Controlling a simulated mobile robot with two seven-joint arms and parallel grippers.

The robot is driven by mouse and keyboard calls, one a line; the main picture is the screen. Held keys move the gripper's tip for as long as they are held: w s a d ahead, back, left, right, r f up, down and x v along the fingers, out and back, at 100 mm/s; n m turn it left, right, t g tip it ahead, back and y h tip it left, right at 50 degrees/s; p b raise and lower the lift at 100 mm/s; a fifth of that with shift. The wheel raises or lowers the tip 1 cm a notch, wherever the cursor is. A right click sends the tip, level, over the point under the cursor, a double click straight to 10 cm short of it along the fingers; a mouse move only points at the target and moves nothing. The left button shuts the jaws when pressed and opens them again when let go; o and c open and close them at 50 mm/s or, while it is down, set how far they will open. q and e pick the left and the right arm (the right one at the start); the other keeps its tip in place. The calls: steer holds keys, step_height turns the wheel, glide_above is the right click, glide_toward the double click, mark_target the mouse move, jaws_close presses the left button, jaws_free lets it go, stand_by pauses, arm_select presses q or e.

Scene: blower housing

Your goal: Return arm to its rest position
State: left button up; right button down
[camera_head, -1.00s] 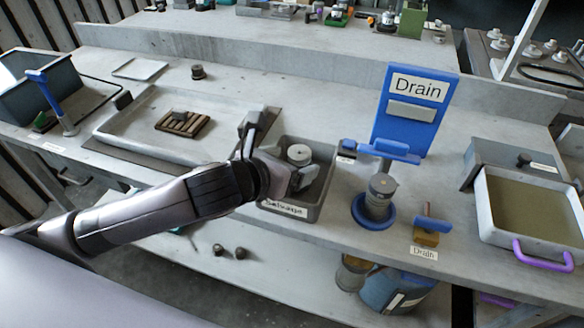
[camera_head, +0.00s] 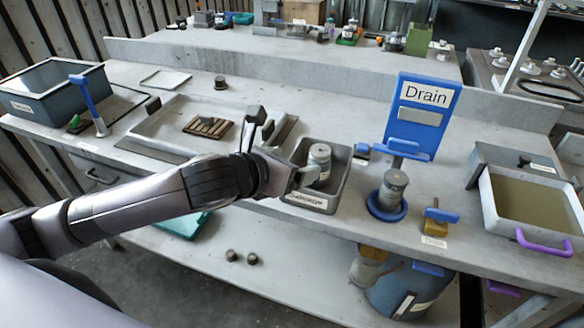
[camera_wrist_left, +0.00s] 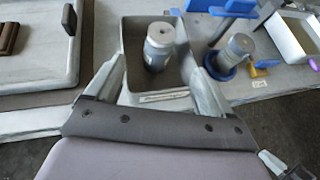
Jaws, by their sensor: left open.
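My left arm reaches in from the left in the head view. My left gripper (camera_head: 297,181) is at the near left side of the grey salvage bin (camera_head: 343,172). In the left wrist view its two fingers (camera_wrist_left: 157,88) are spread apart with nothing between them. A grey metal cylinder (camera_head: 319,162) stands upright inside the bin, beyond the fingertips and apart from them; it also shows in the left wrist view (camera_wrist_left: 160,45).
A second cylinder (camera_head: 392,188) stands on a blue round base under the blue Drain sign (camera_head: 423,115). A shallow grey tray (camera_head: 165,112) with a slatted brown block lies left of the bin. A tray with a purple handle (camera_head: 540,238) is at right.

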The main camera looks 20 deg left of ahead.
arm_select(q)
steer(key=shift+s+r, duration=0.1)
stand_by(0.5)
steer(key=s+d+f+n+g, duration=0.1)
steer(key=s+f+n, duration=0.35)
steer(key=n, duration=0.45)
steer(key=s+f+n+g, duration=0.2)
steer(key=s+f+n, duration=0.25)
steer(key=n, duration=0.35)
steer(key=s+a+f+n+g+y, duration=0.2)
steer(key=s+a+f+n+g, duration=0.15)
steer(key=s+n, duration=0.6)
steer(key=s+a+f+n+g+y, duration=0.15)
steer(key=s+a+f+n, duration=0.3)
steer(key=s+n, duration=0.5)
steer(key=w+d+f+t+h, duration=0.2)
steer(key=w+d+f+t, duration=0.1)
steer(key=w+f+t, duration=0.3)
steer(key=shift+w+d+f+n+t, duration=0.15)
steer(key=shift+w+f+n+t, duration=0.2)
steer(key=shift+w+f, duration=1)
steer(key=shift+s+f, duration=0.25)
